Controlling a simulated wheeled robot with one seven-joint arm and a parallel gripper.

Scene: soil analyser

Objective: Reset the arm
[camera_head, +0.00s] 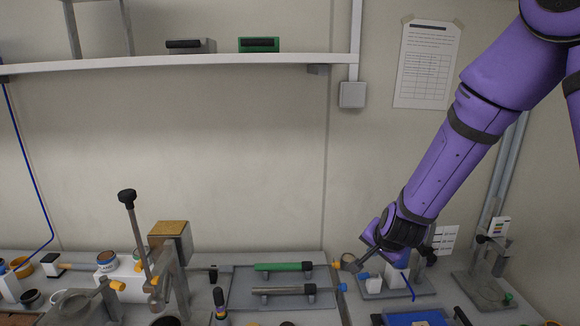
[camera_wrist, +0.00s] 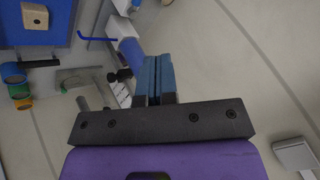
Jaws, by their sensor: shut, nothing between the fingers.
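My purple arm (camera_head: 445,150) reaches down from the upper right in the head view. Its wrist is over the right part of the bench, and its fingertips are hard to make out there. In the wrist view my gripper (camera_wrist: 159,66) shows two blue fingers pressed together with nothing between them.
The bench carries a lever press (camera_head: 135,240), a tray with a green-handled rod (camera_head: 283,267) and a grey stand (camera_head: 490,270). A shelf (camera_head: 180,63) runs along the wall above. The wrist view shows a blue tray with a wooden block (camera_wrist: 36,16). The wall space above the bench is mostly free.

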